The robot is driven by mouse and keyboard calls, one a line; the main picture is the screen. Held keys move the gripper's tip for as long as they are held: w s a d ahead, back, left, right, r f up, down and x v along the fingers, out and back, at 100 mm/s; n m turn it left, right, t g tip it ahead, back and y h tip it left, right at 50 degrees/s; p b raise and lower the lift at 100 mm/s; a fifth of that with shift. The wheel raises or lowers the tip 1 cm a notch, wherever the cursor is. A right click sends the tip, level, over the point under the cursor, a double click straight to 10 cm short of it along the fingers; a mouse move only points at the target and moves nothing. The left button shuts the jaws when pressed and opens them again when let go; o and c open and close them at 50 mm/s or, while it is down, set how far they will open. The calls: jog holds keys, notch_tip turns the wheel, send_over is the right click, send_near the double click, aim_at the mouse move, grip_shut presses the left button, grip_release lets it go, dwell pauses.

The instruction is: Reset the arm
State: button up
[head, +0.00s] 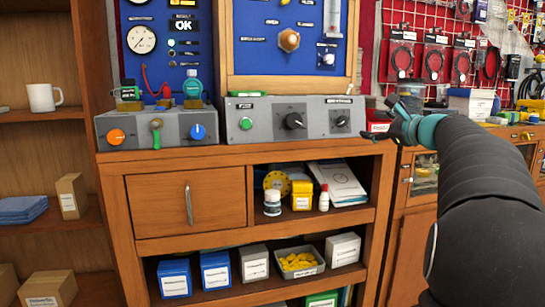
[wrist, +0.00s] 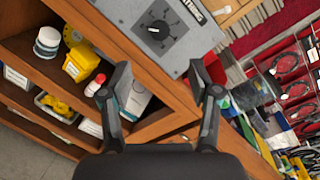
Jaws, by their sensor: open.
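My gripper (head: 381,116) is at the right end of the workbench in the head view, on my arm reaching in from the right. Its fingers are spread apart, with nothing between them. In the wrist view the gripper (wrist: 158,78) shows both fingers open, over the bench's right front corner. The grey control box with black knobs (head: 291,119) stands just left of the gripper. Its dial face also shows at the top of the wrist view (wrist: 158,32). I cannot tell whether a fingertip touches the bench.
The wooden bench (head: 118,200) has open shelves with bottles, a yellow box and cartons. A grey panel with orange and blue knobs (head: 157,126) stands at its left. Right of the bench are a cluttered cabinet (head: 401,205) and hanging red packs (head: 434,62).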

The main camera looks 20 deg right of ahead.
notch_tip(320, 180, down, 11)
jog(key=s+n+g, duration=0.2)
jog(key=n+g, duration=0.2)
jog(key=n, duration=0.1)
jog(key=s+a+f+n+g+p, duration=0.1)
jog(key=s+a+f+n+g, duration=0.4)
jog(key=s+a+f, duration=0.4)
jog(key=s+a+f+n+g+h+p, duration=0.1)
jog(key=s+a+f+n+g+p, duration=0.1)
jog(key=s+a+f+n, duration=0.4)
jog(key=s+a+f+n+g+h+p, duration=0.2)
jog(key=s+a+n, duration=0.3)
jog(key=s+a, duration=0.55)
jog(key=s+a+r+n+t+p, duration=0.1)
jog(key=s+a+r+n, duration=0.1)
jog(key=s+a+n, duration=0.2)
jog(key=shift+s+a+r+t+y+p, duration=0.35)
jog(key=shift+s+a, duration=0.5)
jog(key=shift+a, duration=0.2)
